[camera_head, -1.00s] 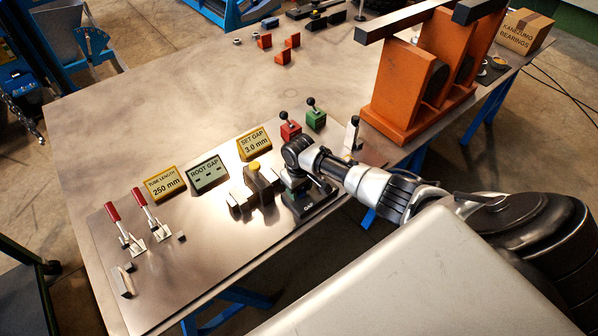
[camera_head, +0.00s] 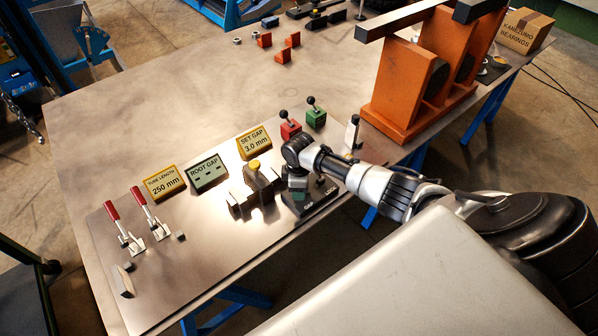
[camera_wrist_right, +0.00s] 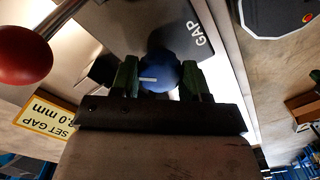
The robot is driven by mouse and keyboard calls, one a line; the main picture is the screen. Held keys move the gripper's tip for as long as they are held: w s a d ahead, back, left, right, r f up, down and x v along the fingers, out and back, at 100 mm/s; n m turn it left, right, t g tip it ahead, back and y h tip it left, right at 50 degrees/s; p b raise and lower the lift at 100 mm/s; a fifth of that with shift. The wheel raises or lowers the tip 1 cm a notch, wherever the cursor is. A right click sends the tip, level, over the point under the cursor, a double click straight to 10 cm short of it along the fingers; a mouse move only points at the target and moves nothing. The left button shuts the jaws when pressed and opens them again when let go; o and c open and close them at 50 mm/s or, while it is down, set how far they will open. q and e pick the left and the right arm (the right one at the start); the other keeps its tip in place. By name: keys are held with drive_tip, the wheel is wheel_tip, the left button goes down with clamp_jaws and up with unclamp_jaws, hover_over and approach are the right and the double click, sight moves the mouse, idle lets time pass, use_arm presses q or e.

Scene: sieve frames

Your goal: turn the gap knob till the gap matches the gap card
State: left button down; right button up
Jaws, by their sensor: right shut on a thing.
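The blue gap knob (camera_wrist_right: 158,72) with a white pointer line is between the two fingers of my right gripper (camera_wrist_right: 157,80), which is shut on it. In the head view my right gripper (camera_head: 298,190) is over the dark block marked GAP (camera_head: 312,205), and it hides the knob there. The yellow gap card (camera_head: 254,142) reads SET GAP 3.0 mm. The ROOT GAP display (camera_head: 207,172) shows only dashes. My left gripper is not in view.
A dark clamp fixture (camera_head: 256,190) stands just left of the knob block. Two red-handled toggle clamps (camera_head: 130,225) are at the left. An orange stand (camera_head: 400,95) is at the right.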

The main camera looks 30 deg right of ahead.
drive_tip(key=shift+n, duration=0.6)
drive_tip(key=o, duration=0.9)
drive_tip(key=shift+r, duration=0.1)
wheel_tip(320, 180, up, 11)
drive_tip(key=shift+f+b, duration=0.15)
drive_tip(key=shift+b, duration=0.4)
